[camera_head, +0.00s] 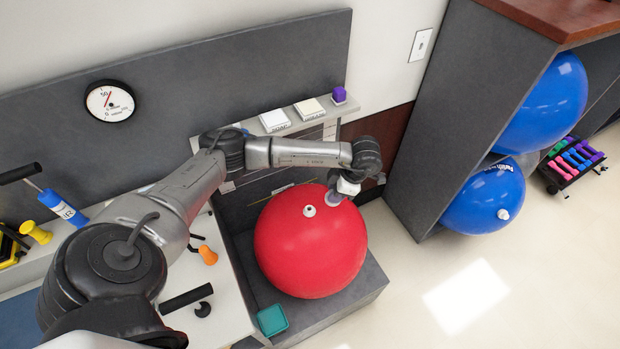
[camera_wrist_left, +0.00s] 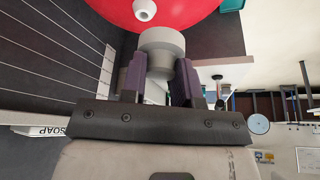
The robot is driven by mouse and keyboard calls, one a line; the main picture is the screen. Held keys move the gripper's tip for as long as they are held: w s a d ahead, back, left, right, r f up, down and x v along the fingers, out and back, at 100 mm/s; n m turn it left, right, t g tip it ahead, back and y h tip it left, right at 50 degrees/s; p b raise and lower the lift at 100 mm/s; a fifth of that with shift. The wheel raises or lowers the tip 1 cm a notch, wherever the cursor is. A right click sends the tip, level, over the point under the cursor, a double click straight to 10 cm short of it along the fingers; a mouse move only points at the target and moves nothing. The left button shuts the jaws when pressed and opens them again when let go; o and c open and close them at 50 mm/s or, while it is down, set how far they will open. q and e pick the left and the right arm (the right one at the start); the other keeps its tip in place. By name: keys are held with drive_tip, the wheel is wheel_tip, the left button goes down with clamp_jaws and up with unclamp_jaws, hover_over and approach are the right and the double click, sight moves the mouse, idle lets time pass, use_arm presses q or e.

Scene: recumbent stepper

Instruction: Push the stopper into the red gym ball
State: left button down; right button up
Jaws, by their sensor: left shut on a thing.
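The red gym ball (camera_head: 305,250) sits on a grey platform, and its edge shows at the top of the left wrist view (camera_wrist_left: 190,12). A small white round fitting (camera_head: 309,211) sticks up from the ball's top; it also shows in the left wrist view (camera_wrist_left: 145,9). I cannot tell whether it is the stopper or a valve. My left gripper (camera_head: 334,197) is above the ball, just right of this fitting. Its purple fingers are shut on a pale grey stepped round piece (camera_wrist_left: 162,42), wider at its far end. Whether this piece touches the ball is unclear. My right gripper is not in view.
The grey platform (camera_head: 335,308) has a teal box (camera_head: 272,320) at its front left. Behind are a ledge with soap boxes (camera_head: 275,121) and a purple cube (camera_head: 339,95). A dark rack with blue balls (camera_head: 483,197) stands at right. The floor between is clear.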

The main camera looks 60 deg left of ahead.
use_arm(q)
drive_tip(key=s+a+f+n+h+p, duration=0.2)
drive_tip(key=s+a+n, duration=0.3)
drive_tip(key=a+n, duration=0.15)
drive_tip(key=b, duration=0.6)
hover_over(307, 210)
drive_tip(key=w, duration=0.1)
drive_tip(key=shift+n, duration=0.25)
drive_tip(key=shift+w+a+f, duration=0.1)
drive_tip(key=shift+f, duration=1.5)
drive_tip(key=shift+w+f, duration=0.1)
drive_tip(key=shift+f, duration=1.5)
drive_tip(key=c, duration=1.4)
unclamp_jaws()
drive_tip(key=shift+r+p, duration=0.1)
drive_tip(key=shift+p, duration=0.25)
clamp_jaws()
drive_tip(key=shift+f, duration=0.3)
drive_tip(key=shift+f, duration=0.15)
drive_tip(key=shift+f+b, duration=0.7)
drive_tip(key=shift+b, duration=0.05)
